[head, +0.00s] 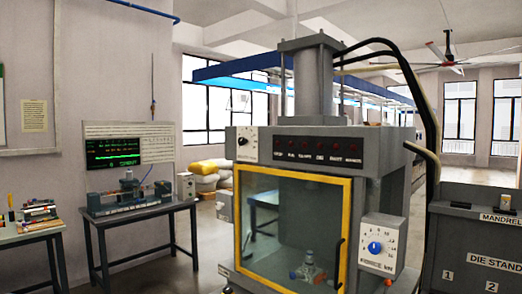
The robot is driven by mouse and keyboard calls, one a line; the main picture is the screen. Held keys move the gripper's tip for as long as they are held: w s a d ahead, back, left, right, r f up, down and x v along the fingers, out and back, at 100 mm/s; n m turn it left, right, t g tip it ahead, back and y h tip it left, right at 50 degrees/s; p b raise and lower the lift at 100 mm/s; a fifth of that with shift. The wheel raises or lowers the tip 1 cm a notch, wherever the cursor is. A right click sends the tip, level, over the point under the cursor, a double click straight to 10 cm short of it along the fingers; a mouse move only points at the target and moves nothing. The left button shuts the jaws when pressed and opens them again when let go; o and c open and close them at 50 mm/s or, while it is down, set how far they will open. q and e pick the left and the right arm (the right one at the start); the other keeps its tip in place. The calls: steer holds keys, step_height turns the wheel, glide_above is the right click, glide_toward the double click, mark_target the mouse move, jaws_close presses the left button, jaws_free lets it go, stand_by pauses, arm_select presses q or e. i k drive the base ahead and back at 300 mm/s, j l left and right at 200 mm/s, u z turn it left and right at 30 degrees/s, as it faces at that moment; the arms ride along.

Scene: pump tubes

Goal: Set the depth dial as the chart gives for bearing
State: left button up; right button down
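A grey press (395,190) with a yellow-framed glass door (290,174) stands at centre right. A white dial plate with a dark knob (243,142) is on its upper left front; its label is too small to read. A second dial with a blue knob (375,248), marked "FORCE kN", is on a white box at the lower right of the door. I cannot tell whether the dark-knobbed dial is the depth dial. A paper sheet (34,115) hangs on the left wall, its text unreadable; it may be the chart. Neither gripper is in view.
A table with a grey machine (130,198) stands at left, below a green-lit screen (113,152). Another table (28,237) holds small parts. A dark cabinet (470,240) marked "MANDREL" and "DIE STAND" stands at right. Floor shows between the left table and the press.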

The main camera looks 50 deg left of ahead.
mark_target(241, 141)
steer(key=u, duration=1.85)
